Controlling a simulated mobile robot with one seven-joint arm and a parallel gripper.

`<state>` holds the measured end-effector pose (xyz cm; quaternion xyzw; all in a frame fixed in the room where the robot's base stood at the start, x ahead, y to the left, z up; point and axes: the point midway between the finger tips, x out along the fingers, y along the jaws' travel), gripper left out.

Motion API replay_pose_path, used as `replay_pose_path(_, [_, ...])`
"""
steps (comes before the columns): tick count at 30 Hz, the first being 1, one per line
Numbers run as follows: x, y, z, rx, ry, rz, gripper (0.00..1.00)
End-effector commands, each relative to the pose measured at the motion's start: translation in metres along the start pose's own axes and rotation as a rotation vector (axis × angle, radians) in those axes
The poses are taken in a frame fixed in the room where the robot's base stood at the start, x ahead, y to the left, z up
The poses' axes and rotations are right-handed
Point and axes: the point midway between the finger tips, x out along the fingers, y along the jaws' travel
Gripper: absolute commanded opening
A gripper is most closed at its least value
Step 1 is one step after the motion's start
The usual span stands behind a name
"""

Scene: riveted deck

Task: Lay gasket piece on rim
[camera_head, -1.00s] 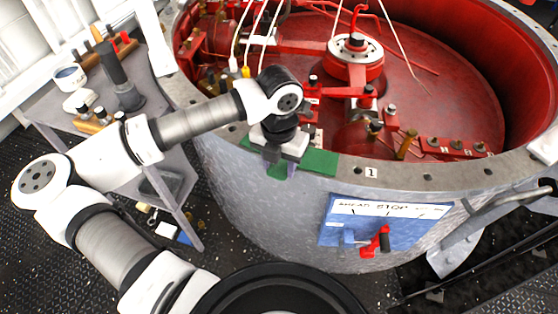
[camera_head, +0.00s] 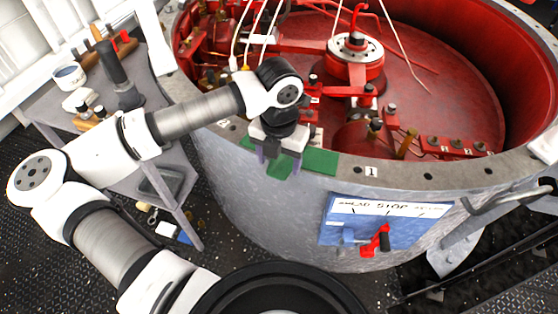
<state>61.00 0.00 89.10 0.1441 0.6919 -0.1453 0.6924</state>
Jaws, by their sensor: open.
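The green gasket piece (camera_head: 320,161) lies along the near rim (camera_head: 415,178) of the big round vessel, to the left of the label "1". A part of the green piece hangs or shows below the rim edge, under my gripper. My gripper (camera_head: 279,160) is over the left part of the piece, its two fingers apart and pointing down. The gripper hides part of the green piece, so I cannot tell whether the fingers touch it.
The vessel's red interior (camera_head: 450,100) holds pipes, blocks and a central hub (camera_head: 355,55). A blue panel (camera_head: 385,220) with a red handle (camera_head: 376,241) is on the outer wall. A grey bench (camera_head: 155,95) with tools stands at left. The rim right of the label is mostly clear.

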Motion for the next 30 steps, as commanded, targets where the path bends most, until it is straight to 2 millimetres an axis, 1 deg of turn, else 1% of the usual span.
replay_pose_path(9, [-0.068,0.001,0.001,-0.001,-0.002,0.005,0.65])
replay_pose_path(12, [-0.086,0.000,0.000,-0.001,-0.001,0.003,0.65])
replay_pose_path(15, [-0.098,0.000,0.000,-0.001,0.000,0.003,0.65])
replay_pose_path(19, [-0.107,0.000,0.000,0.000,0.001,0.000,0.65])
replay_pose_path(26, [-0.109,-0.001,0.000,0.001,0.000,0.000,0.65])
replay_pose_path(28, [-0.111,-0.006,0.001,0.015,-0.013,-0.021,0.65])
replay_pose_path(29, [-0.113,-0.012,0.003,0.030,-0.028,-0.042,0.65])
replay_pose_path(30, [-0.118,-0.025,0.005,0.061,-0.059,-0.090,0.65])
